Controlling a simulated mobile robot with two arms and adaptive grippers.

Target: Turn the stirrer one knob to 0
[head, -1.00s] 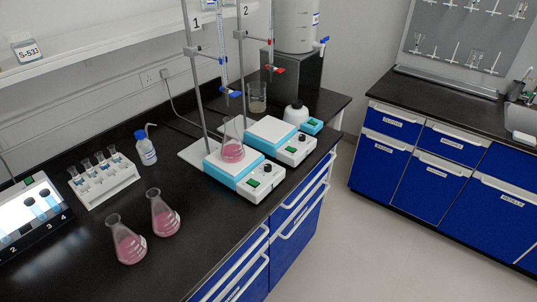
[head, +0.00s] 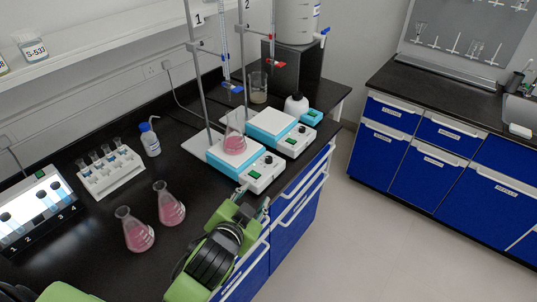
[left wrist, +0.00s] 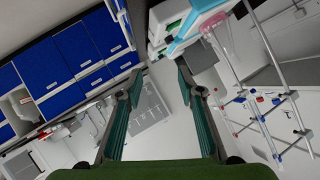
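Stirrer one (head: 216,153), a white and light-blue hotplate, stands by the rod labelled 1. Its front panel has a green display (head: 254,175) and dark knobs; one knob (head: 267,160) shows clearly at the panel's right. A flask of pink liquid (head: 235,144) stands on its plate. My left gripper (head: 253,197) is just in front of this panel, near the bench edge. In the left wrist view its fingers (left wrist: 156,82) are apart with nothing between them. That view shows part of a stirrer (left wrist: 180,35) at the top, beyond the fingertips. My right gripper is out of view.
Stirrer two (head: 270,124) stands just behind stirrer one. Metal stands with burettes (head: 225,50) rise behind both. Two pink flasks (head: 138,236) are on the bench to the left of my arm.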

